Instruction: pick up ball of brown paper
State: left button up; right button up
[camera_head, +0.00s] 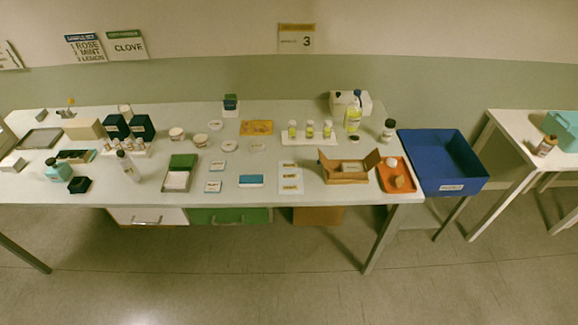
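A small brown lump that looks like the ball of brown paper (399,181) sits on the orange tray (384,184) at the right end of the long table. A small white round thing (392,162) is behind it on the same tray. The lump is small in the picture, so its surface detail is hard to tell. Neither of my grippers shows in the head view.
An open cardboard box (348,176) stands just left of the tray. A blue bin (446,155) is at the right, past the table end. A dark-capped bottle (388,131) and a yellow bottle (353,115) stand behind. The floor in front is clear.

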aim_at(399, 182)
jog(key=z, duration=0.6)
jog(key=i, duration=1)
jog(key=u, duration=0.45)
